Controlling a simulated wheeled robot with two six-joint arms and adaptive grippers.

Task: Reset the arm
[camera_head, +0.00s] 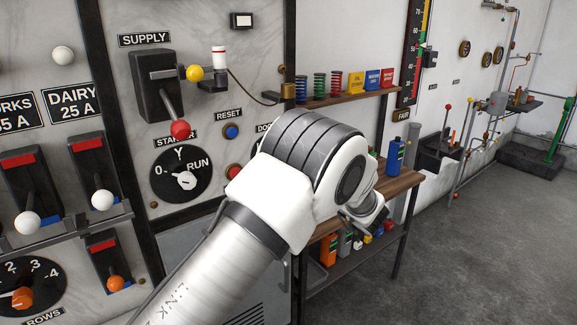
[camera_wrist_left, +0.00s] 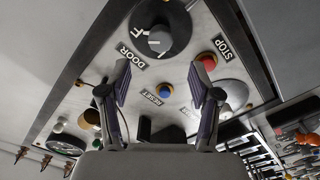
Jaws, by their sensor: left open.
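My left arm (camera_head: 290,185) rises from the bottom of the head view and covers part of the panel and the workbench. My left gripper (camera_wrist_left: 160,68) is open and empty in the left wrist view, with its two fingers spread apart. A blue button (camera_wrist_left: 167,91) lies between the fingers in that picture, beside a RESET label (camera_wrist_left: 150,97). I cannot tell how far it is from the fingers. The blue RESET button also shows in the head view (camera_head: 231,132), left of my arm. My right gripper is not in view.
The panel has a supply lever with a red knob (camera_head: 180,129), a RUN dial (camera_head: 180,174) and several breaker levers. A red button (camera_wrist_left: 207,62) sits near the STOP label. A wooden shelf (camera_head: 350,97) holds coils and boxes. Open floor (camera_head: 460,250) lies right.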

